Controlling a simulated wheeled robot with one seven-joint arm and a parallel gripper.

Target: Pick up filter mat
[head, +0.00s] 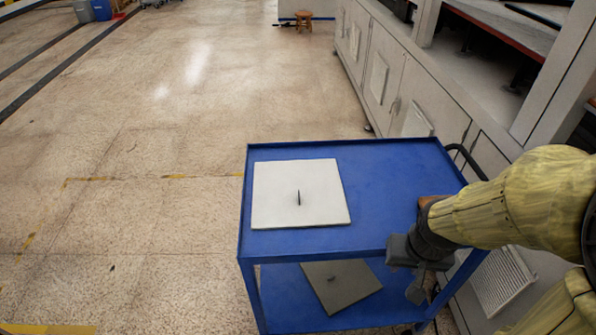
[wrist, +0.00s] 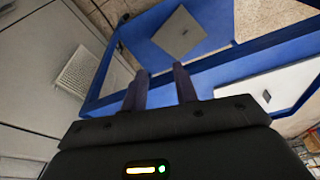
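A white square mat (head: 285,195) with a small dark upright tab lies flat on the left part of the blue cart's top shelf. A similar grey-brown square mat (head: 341,286) with a small tab lies on the lower shelf, partly hidden by the top shelf. I cannot tell which one is the filter mat. My gripper (head: 416,291) hangs at the cart's right side, right of both mats and apart from them. In the wrist view my gripper (wrist: 160,85) has its two fingers apart with nothing between them. The lower mat (wrist: 182,32) and the upper mat (wrist: 270,92) show beyond.
The blue cart (head: 390,172) has a raised rim, corner posts and a dark handle (head: 466,158) at right. Grey cabinets (head: 400,75) with vented panels line the right side. A wooden stool (head: 304,20) stands far back. The floor left of the cart is open.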

